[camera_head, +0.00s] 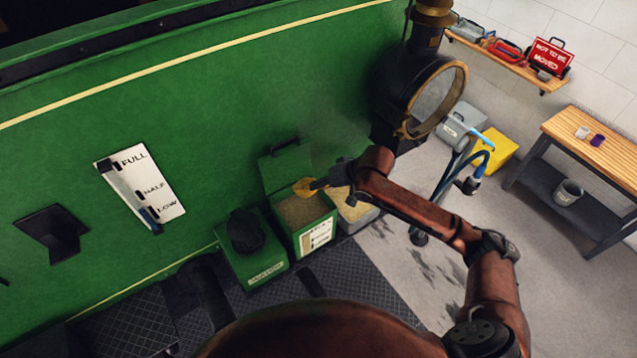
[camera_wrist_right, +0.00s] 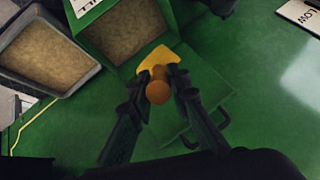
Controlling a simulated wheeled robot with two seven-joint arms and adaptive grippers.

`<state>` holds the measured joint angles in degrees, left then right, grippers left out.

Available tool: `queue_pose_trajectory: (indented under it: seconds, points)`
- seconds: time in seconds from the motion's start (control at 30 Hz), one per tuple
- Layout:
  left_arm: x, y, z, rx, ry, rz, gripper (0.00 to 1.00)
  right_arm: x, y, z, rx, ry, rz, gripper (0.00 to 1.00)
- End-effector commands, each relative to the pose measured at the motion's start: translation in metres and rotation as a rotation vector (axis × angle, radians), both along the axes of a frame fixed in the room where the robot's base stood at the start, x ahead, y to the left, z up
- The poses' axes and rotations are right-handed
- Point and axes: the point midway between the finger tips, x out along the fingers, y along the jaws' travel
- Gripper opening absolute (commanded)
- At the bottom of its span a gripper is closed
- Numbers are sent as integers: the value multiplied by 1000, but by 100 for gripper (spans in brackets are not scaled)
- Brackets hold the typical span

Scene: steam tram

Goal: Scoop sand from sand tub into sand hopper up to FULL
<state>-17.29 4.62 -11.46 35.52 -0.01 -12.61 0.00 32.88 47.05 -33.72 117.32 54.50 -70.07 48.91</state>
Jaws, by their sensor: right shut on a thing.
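The sand hopper (camera_head: 330,222) is a green box with its lid up and a white label on its front; sand shows inside. It is also in the right wrist view (camera_wrist_right: 97,38). The grey sand tub (camera_head: 371,215), holding sand, stands just right of it; it shows at left in the right wrist view (camera_wrist_right: 93,75). My right gripper (camera_head: 319,184) is shut on the yellow scoop (camera_wrist_right: 158,57) by its orange handle. The scoop is above the hopper, near the raised lid. I cannot tell whether it holds sand. My left gripper is out of view.
A white FULL/HALF/LOW gauge plate (camera_head: 158,186) is on the green tram side. A green box with a black heap (camera_head: 246,231) stands left of the hopper. A round brass-rimmed lamp (camera_head: 437,98) juts out above right. Grey floor (camera_head: 400,270) is open at right.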

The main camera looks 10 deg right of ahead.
Motion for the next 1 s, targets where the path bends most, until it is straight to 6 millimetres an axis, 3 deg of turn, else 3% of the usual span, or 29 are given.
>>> queue_pose_trajectory:
  seconds: [0.03,0.2,0.57,1.0]
  points:
    - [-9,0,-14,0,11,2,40,-3,-1,-7,18,-25,1,0]
    - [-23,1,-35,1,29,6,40,-8,-5,-4,60,-88,1,0]
    - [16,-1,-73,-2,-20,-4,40,-17,-12,0,127,-185,-1,0]
    - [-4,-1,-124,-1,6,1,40,-31,-21,1,264,-382,-3,0]
